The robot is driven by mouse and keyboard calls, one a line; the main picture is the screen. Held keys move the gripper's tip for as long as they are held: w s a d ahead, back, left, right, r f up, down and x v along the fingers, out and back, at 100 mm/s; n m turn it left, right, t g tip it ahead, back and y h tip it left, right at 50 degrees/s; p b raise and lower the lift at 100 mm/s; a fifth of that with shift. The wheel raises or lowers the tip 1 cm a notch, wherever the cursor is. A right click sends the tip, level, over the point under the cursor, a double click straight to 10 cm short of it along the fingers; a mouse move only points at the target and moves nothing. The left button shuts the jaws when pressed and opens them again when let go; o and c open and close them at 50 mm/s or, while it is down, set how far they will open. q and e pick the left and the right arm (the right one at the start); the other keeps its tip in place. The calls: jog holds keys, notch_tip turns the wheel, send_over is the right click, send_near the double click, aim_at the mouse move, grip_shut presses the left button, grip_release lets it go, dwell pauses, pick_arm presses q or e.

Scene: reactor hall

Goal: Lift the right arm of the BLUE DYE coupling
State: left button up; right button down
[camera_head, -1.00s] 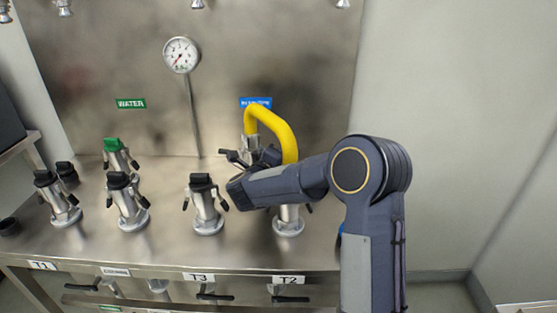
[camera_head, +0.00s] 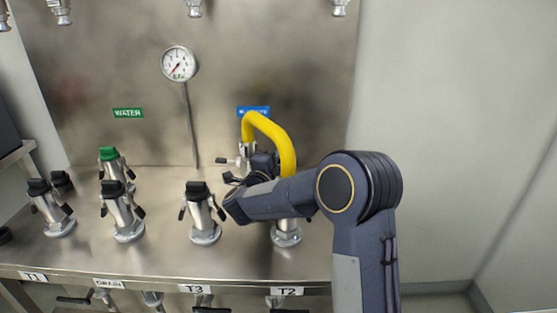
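The BLUE DYE coupling (camera_head: 246,152) is a metal fitting at the back panel, under a blue label (camera_head: 253,112) that the yellow hose partly covers. One of its arms sticks out to the left, roughly level. Its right arm is hidden behind my gripper and the hose. The yellow hose (camera_head: 275,131) arches from this coupling down to the T2 port (camera_head: 286,235). My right gripper (camera_head: 262,163) is at the right side of the coupling, mostly hidden by my own wrist. I cannot see its fingertips or whether it touches the arm. My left gripper is out of view.
Capped ports, including T3 (camera_head: 203,215) and one with a green cap (camera_head: 112,163), stand on the steel bench to the left. A pressure gauge (camera_head: 179,63) is on the panel. The wall at the right is clear.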

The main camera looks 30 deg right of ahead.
jog(key=c, duration=1.5)
grip_release()
jog(key=shift+c, duration=0.2)
